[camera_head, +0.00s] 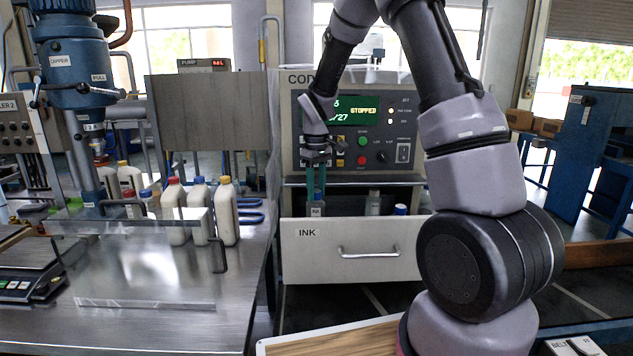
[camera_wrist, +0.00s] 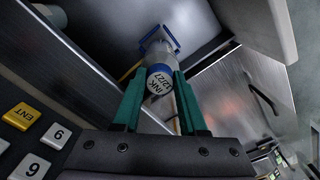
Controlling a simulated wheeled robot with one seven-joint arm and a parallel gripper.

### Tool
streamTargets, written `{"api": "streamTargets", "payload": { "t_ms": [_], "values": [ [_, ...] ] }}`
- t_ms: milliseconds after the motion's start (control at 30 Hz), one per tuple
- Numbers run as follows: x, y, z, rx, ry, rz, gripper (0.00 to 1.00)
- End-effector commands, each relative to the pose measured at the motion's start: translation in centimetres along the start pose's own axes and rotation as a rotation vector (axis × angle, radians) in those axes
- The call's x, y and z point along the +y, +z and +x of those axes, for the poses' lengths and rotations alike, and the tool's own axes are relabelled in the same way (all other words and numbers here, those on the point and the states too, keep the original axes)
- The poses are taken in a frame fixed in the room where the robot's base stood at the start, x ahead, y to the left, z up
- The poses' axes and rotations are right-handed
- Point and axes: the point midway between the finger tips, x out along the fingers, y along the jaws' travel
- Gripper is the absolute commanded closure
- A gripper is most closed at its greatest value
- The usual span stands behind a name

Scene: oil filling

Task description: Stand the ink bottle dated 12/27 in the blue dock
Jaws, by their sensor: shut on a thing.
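My gripper (camera_head: 316,188) points down in front of the coder cabinet, above the open ink drawer. In the wrist view, its green fingers (camera_wrist: 158,82) are shut on an ink bottle (camera_wrist: 160,76) labelled INK 12/27, one finger on each side. In the head view, the bottle (camera_head: 317,209) shows below the fingertips. The blue dock (camera_wrist: 152,38) appears at the bottle's far end in the wrist view. I cannot tell whether the bottle is seated in it or just above. The dock is not clear in the head view.
The INK drawer (camera_head: 350,250) stands pulled out below the coder panel (camera_head: 358,128), which reads STOPPED. Another bottle (camera_head: 373,203) and a blue cap (camera_head: 400,209) show to the right of my gripper. Several capped bottles (camera_head: 200,210) stand on the steel bench at left.

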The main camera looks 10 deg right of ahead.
Motion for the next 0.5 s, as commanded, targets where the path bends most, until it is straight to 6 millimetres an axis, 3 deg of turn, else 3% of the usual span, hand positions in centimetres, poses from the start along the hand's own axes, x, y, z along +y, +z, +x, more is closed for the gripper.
{"api": "streamTargets", "payload": {
  "t_ms": [500],
  "values": [
    [0.0,0.0,4.2,-0.001,-0.001,0.000,1.00]
  ]
}}
